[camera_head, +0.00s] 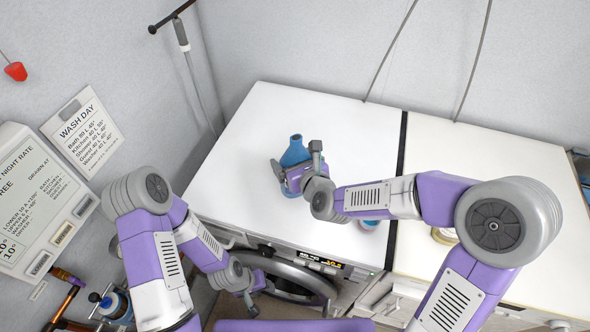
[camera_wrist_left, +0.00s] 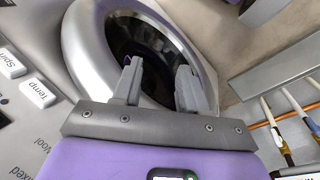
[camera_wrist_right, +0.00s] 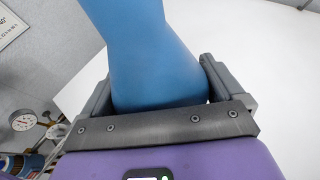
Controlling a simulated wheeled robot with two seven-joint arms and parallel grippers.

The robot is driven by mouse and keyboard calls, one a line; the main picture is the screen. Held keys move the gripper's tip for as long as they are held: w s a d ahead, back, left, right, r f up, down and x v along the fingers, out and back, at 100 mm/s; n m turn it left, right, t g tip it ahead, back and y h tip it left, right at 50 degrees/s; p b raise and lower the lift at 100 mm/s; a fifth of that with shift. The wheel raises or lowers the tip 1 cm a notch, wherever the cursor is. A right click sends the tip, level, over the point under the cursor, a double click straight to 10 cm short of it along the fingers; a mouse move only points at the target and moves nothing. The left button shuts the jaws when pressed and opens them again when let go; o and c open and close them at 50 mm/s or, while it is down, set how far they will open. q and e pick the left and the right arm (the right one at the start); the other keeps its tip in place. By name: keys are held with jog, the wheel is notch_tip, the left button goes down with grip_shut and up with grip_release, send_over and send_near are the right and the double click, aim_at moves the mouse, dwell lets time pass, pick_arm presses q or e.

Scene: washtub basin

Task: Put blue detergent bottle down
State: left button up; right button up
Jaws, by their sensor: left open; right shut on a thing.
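My right gripper (camera_head: 298,168) is shut on the bottle. In the right wrist view the blue bottle (camera_wrist_right: 150,50) fills the space between the fingers (camera_wrist_right: 158,85). My left gripper (camera_head: 251,298) is low in front of the washing machine door. In the left wrist view its fingers (camera_wrist_left: 158,85) are apart and empty.
The round washer door (camera_head: 290,281) is just behind my left gripper. A small blue and red item (camera_head: 369,224) and a round jar (camera_head: 444,236) stand near the worktop's front edge, partly behind my right arm. The back of the worktop is clear.

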jog(key=shift+f+b, duration=0.4)
jog(key=shift+f, duration=1.35)
jog(key=shift+f, duration=0.1)
jog(key=o, duration=1.5)
jog(key=shift+f, duration=0.15)
